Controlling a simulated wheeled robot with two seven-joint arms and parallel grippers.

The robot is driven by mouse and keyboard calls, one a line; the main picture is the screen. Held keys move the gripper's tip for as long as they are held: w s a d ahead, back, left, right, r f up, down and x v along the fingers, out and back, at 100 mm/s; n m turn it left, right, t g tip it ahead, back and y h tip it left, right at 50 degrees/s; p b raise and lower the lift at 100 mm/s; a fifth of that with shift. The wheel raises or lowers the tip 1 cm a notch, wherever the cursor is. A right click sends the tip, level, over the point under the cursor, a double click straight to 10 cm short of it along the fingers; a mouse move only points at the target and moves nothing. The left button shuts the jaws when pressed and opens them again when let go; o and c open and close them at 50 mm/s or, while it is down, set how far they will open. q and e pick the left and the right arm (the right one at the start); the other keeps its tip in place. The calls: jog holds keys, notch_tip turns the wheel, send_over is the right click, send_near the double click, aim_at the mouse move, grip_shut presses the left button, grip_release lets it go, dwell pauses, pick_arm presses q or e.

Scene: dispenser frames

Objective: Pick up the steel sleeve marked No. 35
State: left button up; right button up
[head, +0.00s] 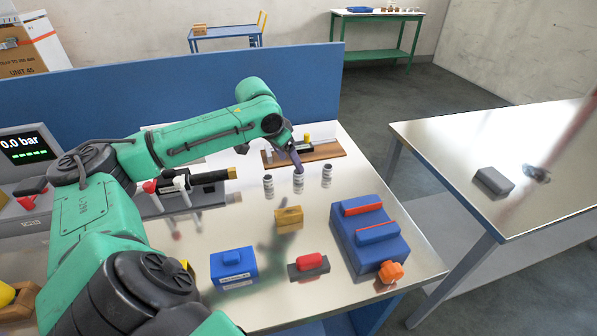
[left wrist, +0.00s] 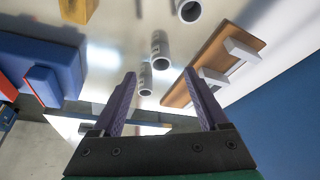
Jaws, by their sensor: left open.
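Three small grey steel sleeves stand in a row on the bench: a left sleeve (head: 268,186), a middle sleeve (head: 298,184) and a right sleeve (head: 326,175). Their labels are too small to read, so I cannot tell which is No. 35. My left gripper (head: 297,163) is open and points down just above the middle sleeve. In the left wrist view, the sleeves show as one at the top (left wrist: 188,10), one in the middle (left wrist: 160,50) and one lower (left wrist: 145,81), which appears between the purple fingers (left wrist: 160,80). My right gripper is not in view.
A wooden board (head: 325,152) with fittings lies behind the sleeves. A yellow block (head: 288,215), a blue box (head: 233,267), a red-topped piece (head: 309,262) and a large blue unit (head: 368,235) stand in front. A blue partition (head: 120,95) closes the back.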

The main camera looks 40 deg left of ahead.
aim_at(299, 177)
pick_arm(q)
jog(key=p+x, duration=0.1)
jog(key=x, duration=0.6)
jog(key=shift+w+f, duration=0.1)
jog(key=shift+w, duration=0.2)
jog(key=shift+w+f, duration=0.1)
jog(key=shift+f, duration=0.2)
jog(key=shift+a, duration=0.1)
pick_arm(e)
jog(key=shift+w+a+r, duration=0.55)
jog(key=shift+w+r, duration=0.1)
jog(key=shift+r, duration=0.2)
pick_arm(q)
jog(key=c, duration=1)
grip_shut()
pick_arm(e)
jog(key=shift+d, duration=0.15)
